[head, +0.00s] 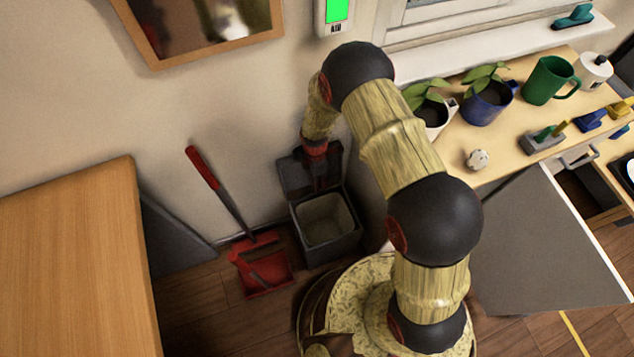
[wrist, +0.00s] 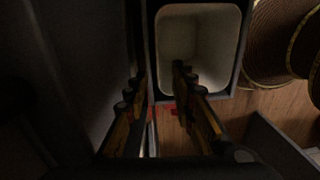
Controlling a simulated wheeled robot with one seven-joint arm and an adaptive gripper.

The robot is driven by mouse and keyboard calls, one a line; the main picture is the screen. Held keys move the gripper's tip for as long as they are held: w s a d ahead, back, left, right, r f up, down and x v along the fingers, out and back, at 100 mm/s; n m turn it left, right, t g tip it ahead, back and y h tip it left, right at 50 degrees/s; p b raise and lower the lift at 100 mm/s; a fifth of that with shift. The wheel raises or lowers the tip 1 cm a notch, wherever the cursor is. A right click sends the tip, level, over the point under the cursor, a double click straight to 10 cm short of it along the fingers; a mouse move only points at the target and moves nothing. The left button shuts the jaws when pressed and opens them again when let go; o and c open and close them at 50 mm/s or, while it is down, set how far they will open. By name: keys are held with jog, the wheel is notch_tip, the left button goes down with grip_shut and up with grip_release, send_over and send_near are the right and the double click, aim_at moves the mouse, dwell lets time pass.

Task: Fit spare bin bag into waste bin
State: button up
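The waste bin (head: 330,250) is a dark grey box standing on the floor against the wall, its lid (head: 296,176) raised at the back. Its pale interior also shows in the wrist view (wrist: 198,40); I cannot tell whether that is a liner or a bag. No separate spare bag is identifiable. My gripper (head: 318,178) points down over the back of the bin by the raised lid, partly lost in shadow. In the wrist view its two fingers (wrist: 158,78) stand apart near the bin's rim, with nothing visibly held between them.
A red dustpan (head: 262,270) and a long-handled brush (head: 222,192) stand left of the bin. A wooden cabinet (head: 70,260) fills the left. At right, a desk (head: 505,150) carries plants, a green mug (head: 550,80) and small parts, above a grey panel (head: 535,245).

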notch_tip(320, 180, up, 11)
jog(key=shift+w, duration=0.45)
jog(key=shift+a+f, duration=0.1)
